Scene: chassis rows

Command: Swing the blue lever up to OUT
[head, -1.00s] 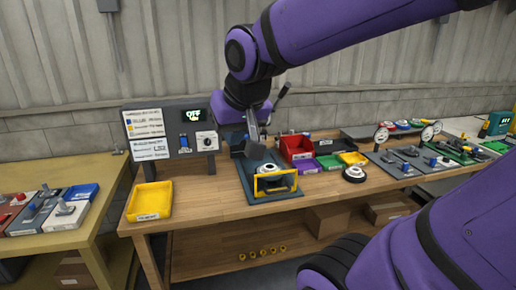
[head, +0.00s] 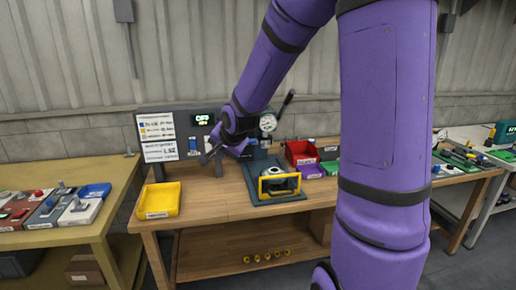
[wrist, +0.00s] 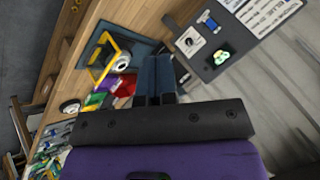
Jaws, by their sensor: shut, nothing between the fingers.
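A small blue lever (head: 193,145) sits on the grey control panel (head: 176,112), below a lit green display (head: 203,119) that seems to read OFF. The blue lever also shows in the wrist view (wrist: 208,20), beside a white dial. Whether it points up or down is too small to tell. My gripper (head: 206,158) is in front of the panel's right part, to the right of and a little below the blue lever, apparently apart from it. In the wrist view, its blue-grey fingers (wrist: 156,62) are together and empty. The panel's dial is partly hidden by my gripper in the head view.
A yellow tray (head: 158,200) stands below the panel. A yellow-framed fixture (head: 279,186), a gauge (head: 268,122) with a black handle (head: 287,103) and a red bin (head: 301,152) are to the right. Bare wood lies between tray and fixture.

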